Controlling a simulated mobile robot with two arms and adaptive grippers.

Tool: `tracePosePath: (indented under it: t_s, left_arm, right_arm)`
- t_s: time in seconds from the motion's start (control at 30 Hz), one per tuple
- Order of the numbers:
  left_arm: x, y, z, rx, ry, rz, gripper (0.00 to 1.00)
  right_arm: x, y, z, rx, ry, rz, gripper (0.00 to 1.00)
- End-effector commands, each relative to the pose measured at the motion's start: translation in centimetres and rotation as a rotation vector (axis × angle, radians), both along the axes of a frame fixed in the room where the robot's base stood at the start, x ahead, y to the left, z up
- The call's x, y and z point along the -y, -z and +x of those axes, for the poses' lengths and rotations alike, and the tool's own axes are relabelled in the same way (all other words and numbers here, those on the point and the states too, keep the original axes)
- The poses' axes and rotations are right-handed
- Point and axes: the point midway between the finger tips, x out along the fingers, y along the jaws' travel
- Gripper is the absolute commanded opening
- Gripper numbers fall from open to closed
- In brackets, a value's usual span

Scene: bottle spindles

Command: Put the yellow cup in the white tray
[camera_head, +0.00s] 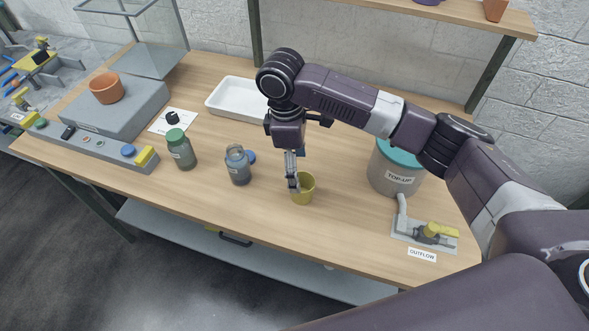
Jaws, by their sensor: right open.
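The yellow cup (306,190) stands upright on the wooden table near its front edge. My right gripper (293,184) points down at the cup's left side, with a finger at the rim. It is open; whether it touches the cup I cannot tell. The white tray (226,107) lies at the back of the table, left of my right arm, which hides its right end. The visible part of the tray is empty. My left gripper is not in view.
A blue-grey bottle (238,168) and a green-capped bottle (181,152) stand left of the cup. A large canister with a teal lid (401,153) and an outflow valve (432,234) are at the right. A grey scale (120,114) bears a terracotta pot (107,89).

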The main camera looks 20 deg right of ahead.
Motion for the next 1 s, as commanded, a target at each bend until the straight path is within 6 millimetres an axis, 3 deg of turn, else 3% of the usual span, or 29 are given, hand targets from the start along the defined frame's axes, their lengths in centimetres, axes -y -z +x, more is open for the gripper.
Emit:
tracePosePath:
  t_s: [0.1,0.17,0.4,0.53,0.67,0.87,0.93,1.0]
  left_arm:
    - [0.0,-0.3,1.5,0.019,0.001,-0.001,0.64]
    - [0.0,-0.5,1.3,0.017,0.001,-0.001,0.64]
    - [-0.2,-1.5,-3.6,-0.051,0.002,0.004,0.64]
    - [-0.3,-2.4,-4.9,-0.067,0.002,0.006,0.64]
    - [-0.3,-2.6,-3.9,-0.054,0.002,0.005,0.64]
    - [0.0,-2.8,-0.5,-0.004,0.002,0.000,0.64]
    - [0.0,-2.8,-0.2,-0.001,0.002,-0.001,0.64]
    - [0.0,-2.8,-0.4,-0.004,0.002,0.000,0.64]
  right_arm:
    - [0.2,0.4,0.0,-0.004,0.001,-0.005,0.71]
    - [0.3,1.0,-0.1,-0.005,0.002,-0.004,0.71]
    - [0.7,3.6,-0.5,-0.005,0.001,-0.005,0.71]
    - [0.9,5.7,-0.9,-0.005,0.000,-0.005,0.71]
    - [1.0,7.2,-0.8,-0.001,0.001,-0.004,0.71]
    - [1.0,7.7,-0.8,0.000,0.000,-0.003,0.71]
    - [1.0,7.6,-0.8,0.000,0.000,-0.003,0.71]
    - [1.0,7.6,-0.8,0.000,0.000,-0.003,0.65]
